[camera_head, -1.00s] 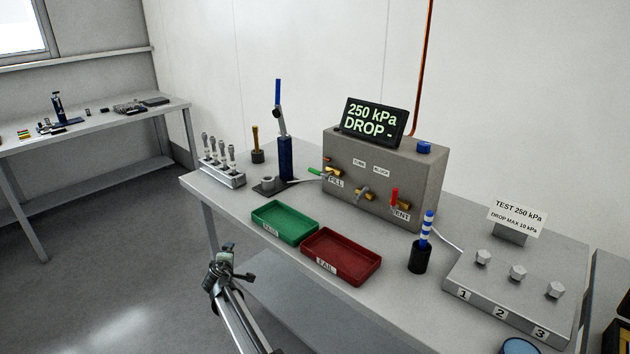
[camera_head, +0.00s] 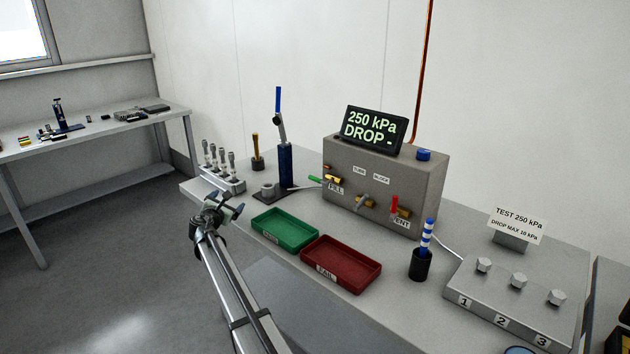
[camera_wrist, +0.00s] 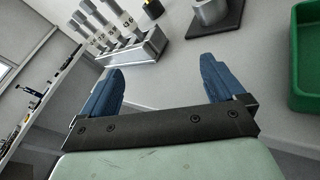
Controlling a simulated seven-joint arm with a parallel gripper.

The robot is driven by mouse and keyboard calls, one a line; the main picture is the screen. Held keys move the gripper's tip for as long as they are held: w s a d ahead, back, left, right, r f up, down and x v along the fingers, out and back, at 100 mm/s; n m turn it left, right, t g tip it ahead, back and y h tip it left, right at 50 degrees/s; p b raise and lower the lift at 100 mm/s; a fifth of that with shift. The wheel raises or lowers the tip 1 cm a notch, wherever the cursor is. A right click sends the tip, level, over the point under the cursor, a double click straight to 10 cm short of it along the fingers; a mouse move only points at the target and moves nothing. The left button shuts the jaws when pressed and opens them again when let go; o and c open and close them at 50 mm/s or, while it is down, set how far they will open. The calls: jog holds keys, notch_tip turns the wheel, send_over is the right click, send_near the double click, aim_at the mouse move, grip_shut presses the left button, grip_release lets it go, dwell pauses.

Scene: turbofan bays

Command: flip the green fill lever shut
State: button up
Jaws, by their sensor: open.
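The green fill lever (camera_head: 314,180) sticks out to the left from the valve beside the FILL label, on the front of the grey test box (camera_head: 408,172). My gripper (camera_head: 228,204) is left of the lever and nearer the camera, by the bench's left front edge, well apart from it. In the wrist view my gripper (camera_wrist: 160,90) shows two blue fingers spread wide with nothing between them. The lever is not seen in the wrist view. The display (camera_head: 374,128) on the box reads 250 kPa DROP -.
A green tray (camera_head: 262,238) and a red tray (camera_head: 318,268) lie in front of the box. A rack of several grey-topped parts (camera_head: 232,184) and a blue post on a plate (camera_head: 286,165) stand near my gripper. A red lever (camera_head: 394,204) is at VENT.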

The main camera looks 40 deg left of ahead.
aim_at(315, 179)
jog(key=w+d+t+h, duration=0.1)
jog(key=w+d, duration=0.1)
jog(key=w+d+r+h, duration=0.1)
jog(key=w+d, duration=0.1)
jog(key=d, duration=0.1)
jog(key=w+d+t+h, duration=0.1)
jog(key=w+d, duration=0.1)
jog(key=shift+w+d+r+m+t+h, duration=0.2)
jog(key=shift+r+m+t+h, duration=0.1)
jog(key=shift+r+m+h, duration=0.1)
jog(key=w+d+r+m+t+h, duration=0.1)
jog(key=w+d+r+t+h, duration=0.15)
jog(key=w+d+h, duration=0.55)
jog(key=w, duration=0.4)
jog(key=w+d+y, duration=0.1)
jog(key=w, duration=0.2)
jog(key=w+y, duration=0.1)
jog(key=w, duration=0.3)
jog(key=shift+w+d+r, duration=0.3)
jog(key=shift+d, duration=0.05)
jog(key=shift+c, duration=0.3)
jog(key=c, duration=1.4)
